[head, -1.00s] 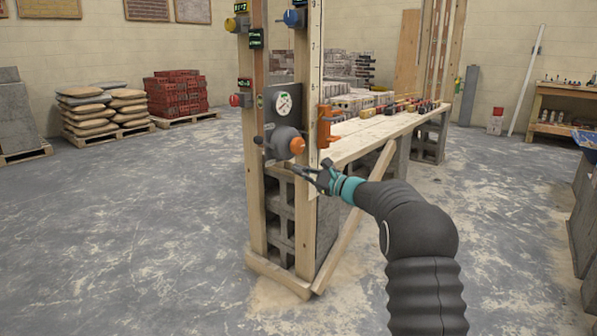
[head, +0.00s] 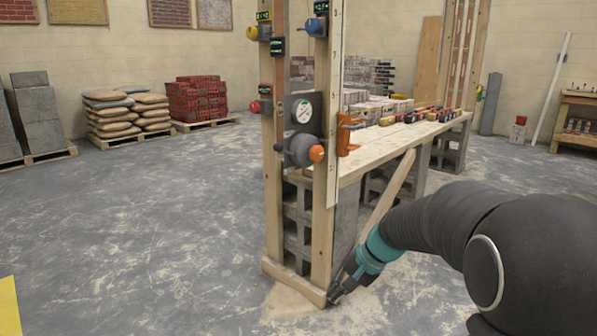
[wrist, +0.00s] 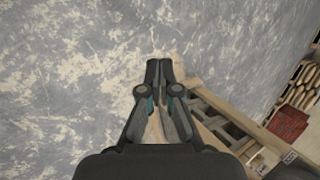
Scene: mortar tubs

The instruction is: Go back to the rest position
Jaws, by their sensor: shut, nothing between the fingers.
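My gripper (head: 338,290) is in the head view, low beside the foot of the wooden frame, at the end of my dark arm with its teal wrist band. Its fingers point down and to the left. In the wrist view my gripper (wrist: 159,66) is shut, its fingertips together with nothing between them. Behind the fingers in that view are the grey floor and a wooden beam. I cannot tell whether the gripper touches the frame's base board (head: 293,283).
The wooden frame (head: 325,215) carries a grey dial unit with an orange knob (head: 316,153) and several coloured knobs. A plank bench (head: 400,138) on concrete blocks runs behind it, with a diagonal brace (head: 390,190). Open floor (head: 130,230) lies left. A yellow patch (head: 9,305) shows lower left.

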